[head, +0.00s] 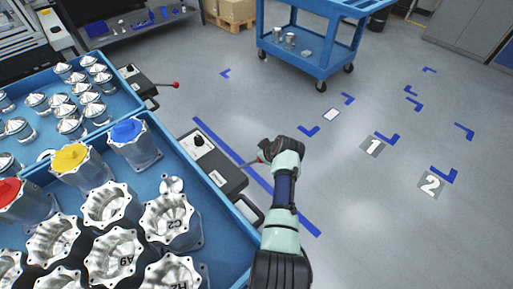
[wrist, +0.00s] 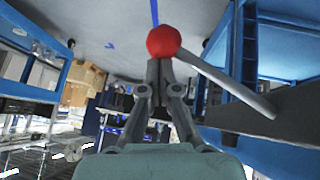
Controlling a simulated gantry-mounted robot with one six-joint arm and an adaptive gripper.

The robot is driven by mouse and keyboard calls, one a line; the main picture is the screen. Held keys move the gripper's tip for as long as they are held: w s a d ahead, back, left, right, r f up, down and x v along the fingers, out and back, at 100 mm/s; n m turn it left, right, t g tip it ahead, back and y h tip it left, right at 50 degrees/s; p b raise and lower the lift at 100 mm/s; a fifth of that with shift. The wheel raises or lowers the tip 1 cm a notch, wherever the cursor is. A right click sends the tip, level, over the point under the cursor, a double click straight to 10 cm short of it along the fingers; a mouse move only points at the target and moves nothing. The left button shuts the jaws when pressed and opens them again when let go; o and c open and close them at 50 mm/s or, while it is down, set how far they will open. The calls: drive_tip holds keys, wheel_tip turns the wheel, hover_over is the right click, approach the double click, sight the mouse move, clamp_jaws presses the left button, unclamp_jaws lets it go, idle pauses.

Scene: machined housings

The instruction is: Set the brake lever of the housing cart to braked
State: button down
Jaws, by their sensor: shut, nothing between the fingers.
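The housing cart (head: 250,247) is a blue tray cart holding machined housings at the lower left in the head view. Its dark brake box (head: 208,160) with a white label is fixed to the cart's right side. The brake lever (wrist: 232,83) is a pale rod ending in a red ball knob (wrist: 164,42) in the wrist view. In the head view my gripper mostly hides the knob. My gripper (wrist: 158,68) is shut and empty, its fingertips at the knob, touching or nearly so. It also shows beside the brake box in the head view (head: 266,149).
A second blue cart (head: 125,108) with metal parts stands behind, its own red-knobbed lever (head: 174,85) sticking out right. A blue trolley (head: 305,62) stands at the back. Floor right of my arm is open, with blue corner marks and number plates 1 (head: 373,146) and 2 (head: 431,185).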

drive_tip(key=shift+s+f+b, duration=0.1)
drive_tip(key=shift+f+b, duration=0.25)
drive_tip(key=shift+f, duration=0.25)
drive_tip(key=shift+s+f, duration=0.15)
drive_tip(key=shift+f, duration=0.25)
drive_tip(key=r+p, duration=0.1)
drive_tip(key=r, duration=0.1)
drive_tip(key=r+p, duration=0.2)
drive_tip(key=r, duration=0.1)
drive_tip(key=shift+w+a+r+p, duration=0.3)
drive_tip(key=shift+p, duration=0.05)
drive_tip(key=w+d+p+v, duration=0.1)
drive_tip(key=p+v, duration=0.3)
drive_tip(key=v, duration=0.5)
drive_tip(key=shift+d+r+p, duration=0.2)
drive_tip(key=shift+d+p, duration=0.05)
drive_tip(key=shift+p, duration=0.15)
drive_tip(key=s+a+r+m+t+h+p, duration=0.25)
drive_tip(key=s+r+m, duration=0.25)
drive_tip(key=s+r, duration=0.55)
drive_tip(key=s+a+r+m+t+h+p, duration=0.15)
drive_tip(key=s+r+m+t, duration=0.3)
drive_tip(key=s+r, duration=0.65)
drive_tip(key=s+r+p, duration=0.3)
drive_tip(key=r+p, duration=3.2)
drive_tip(key=p, duration=0.3)
drive_tip(key=shift+s+d+g, duration=0.15)
drive_tip(key=shift+d+g, duration=0.15)
drive_tip(key=shift+d, duration=0.1)
